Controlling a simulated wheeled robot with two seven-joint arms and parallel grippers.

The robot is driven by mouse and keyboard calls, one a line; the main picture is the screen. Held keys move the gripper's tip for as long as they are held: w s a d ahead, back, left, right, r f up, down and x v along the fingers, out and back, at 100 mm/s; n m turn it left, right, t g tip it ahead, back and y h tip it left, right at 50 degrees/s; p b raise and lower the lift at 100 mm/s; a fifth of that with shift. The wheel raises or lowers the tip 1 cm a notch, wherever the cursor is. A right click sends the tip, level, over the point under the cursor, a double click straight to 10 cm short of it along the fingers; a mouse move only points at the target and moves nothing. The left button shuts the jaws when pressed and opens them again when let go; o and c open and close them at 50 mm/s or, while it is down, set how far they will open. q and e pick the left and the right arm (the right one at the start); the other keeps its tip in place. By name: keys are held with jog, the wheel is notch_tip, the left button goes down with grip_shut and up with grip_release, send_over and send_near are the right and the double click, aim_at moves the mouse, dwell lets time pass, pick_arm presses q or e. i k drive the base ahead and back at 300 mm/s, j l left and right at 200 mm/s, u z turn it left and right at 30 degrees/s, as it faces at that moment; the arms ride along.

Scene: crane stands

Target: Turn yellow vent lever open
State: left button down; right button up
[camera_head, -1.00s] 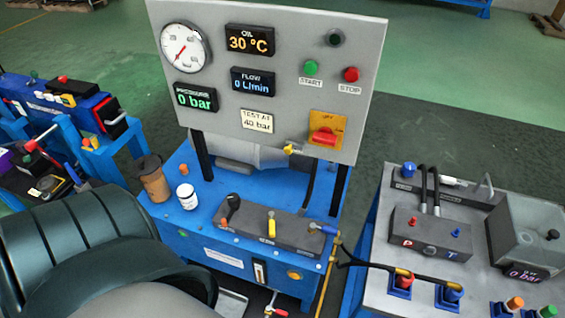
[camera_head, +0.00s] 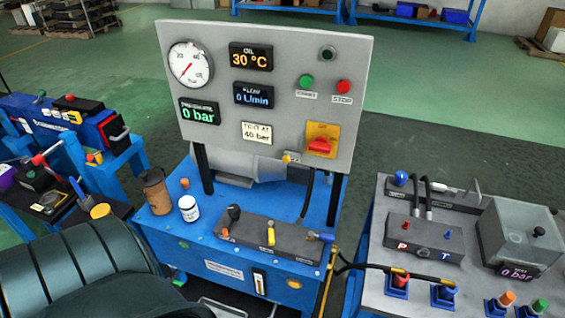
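The yellow lever (camera_head: 271,234) stands upright in the middle of a dark valve block (camera_head: 250,242). The block lies on top of the blue bench (camera_head: 205,236), below the grey gauge panel (camera_head: 265,100). A black-knobbed lever (camera_head: 234,213) is to its left and a blue lever (camera_head: 318,237) to its right. Labels on the block are too small to read. A small yellow fitting (camera_head: 287,158) sits at the panel's lower edge. Neither gripper is in view.
A white jar (camera_head: 189,208) and a brown container (camera_head: 157,190) stand on the bench's left. A second bench (camera_head: 376,260) with hoses is at right, across a narrow gap. A black hose (camera_head: 385,267) spans the gap. Another blue stand (camera_head: 112,160) is at left.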

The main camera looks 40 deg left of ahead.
aim_at(271, 224)
jog(key=k+l+z, duration=0.1)
jog(key=k+l, duration=0.3)
jog(key=k+l+z, duration=0.1)
jog(key=k+l, duration=0.3)
jog(key=l, duration=0.2)
